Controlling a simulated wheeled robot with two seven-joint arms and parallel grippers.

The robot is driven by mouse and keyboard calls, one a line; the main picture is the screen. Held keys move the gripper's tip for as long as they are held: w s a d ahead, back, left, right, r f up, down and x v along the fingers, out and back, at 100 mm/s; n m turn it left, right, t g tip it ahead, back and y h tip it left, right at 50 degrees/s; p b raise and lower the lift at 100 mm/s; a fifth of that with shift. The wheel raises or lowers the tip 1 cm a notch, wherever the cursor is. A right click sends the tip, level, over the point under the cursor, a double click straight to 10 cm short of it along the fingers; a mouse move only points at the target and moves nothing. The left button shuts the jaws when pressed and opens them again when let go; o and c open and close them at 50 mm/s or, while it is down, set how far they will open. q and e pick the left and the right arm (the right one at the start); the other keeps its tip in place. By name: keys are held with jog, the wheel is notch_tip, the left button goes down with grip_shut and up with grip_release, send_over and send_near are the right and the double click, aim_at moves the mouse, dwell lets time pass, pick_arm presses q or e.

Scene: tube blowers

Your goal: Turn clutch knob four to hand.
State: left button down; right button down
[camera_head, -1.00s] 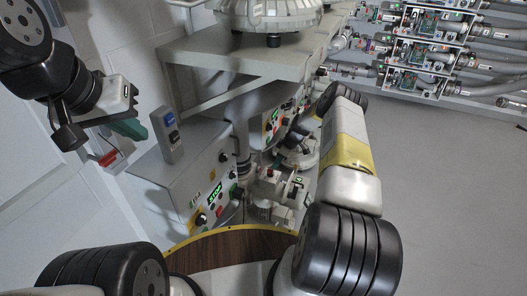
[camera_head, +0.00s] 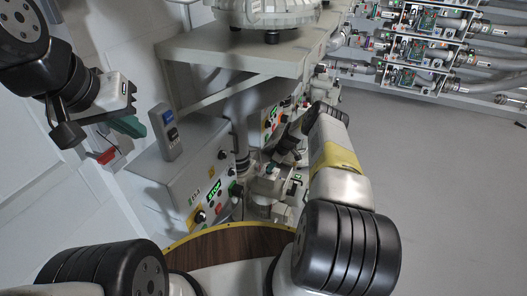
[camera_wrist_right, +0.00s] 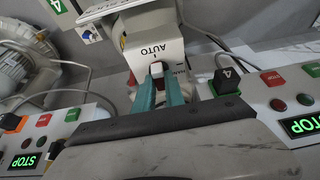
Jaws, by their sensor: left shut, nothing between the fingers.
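The right wrist view shows a grey-white clutch box (camera_wrist_right: 155,45) marked AUTO, with a second marking to the right partly hidden. Its small red-and-white knob (camera_wrist_right: 157,70) points at the AUTO side. The two teal fingers of my right gripper (camera_wrist_right: 160,90) stand on either side of the knob; whether they press on it I cannot tell. A green plate (camera_wrist_right: 57,6) with a 4 is at the upper left. In the head view my right forearm hides much of the knob area. My left gripper (camera_head: 130,126) is shut and empty at the left, away from the machines.
A black block with a 4 (camera_wrist_right: 227,80) stands on a control panel beside my right gripper. Panels with green STOP displays (camera_wrist_right: 301,126) lie on both sides. In the head view a grey control box (camera_head: 185,170) and a bench (camera_head: 240,50) stand at centre left. Floor at right is clear.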

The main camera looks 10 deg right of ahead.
jog(key=shift+m, duration=0.3)
jog(key=m, duration=0.1)
jog(key=m+t+h, duration=0.1)
jog(key=m, duration=0.1)
jog(key=shift+s+a+m, duration=0.15)
jog(key=shift+a+m, duration=0.05)
jog(key=shift+m, duration=0.1)
jog(key=m+h, duration=0.1)
jog(key=m, duration=0.3)
jog(key=shift+s+a+m+t+h, duration=0.1)
jog(key=shift+a+m+t+h, duration=0.1)
jog(key=shift+m+t+h, duration=0.15)
jog(key=m, duration=0.1)
jog(key=m+h, duration=0.1)
jog(key=m, duration=0.1)
jog(key=m+h, duration=0.1)
jog(key=m, duration=0.1)
jog(key=shift+a, duration=0.25)
jog(key=shift+a+m+h, duration=0.1)
jog(key=shift+m+h, duration=0.65)
jog(key=shift+m, duration=1.2)
jog(key=c, duration=1.4)
grip_release()
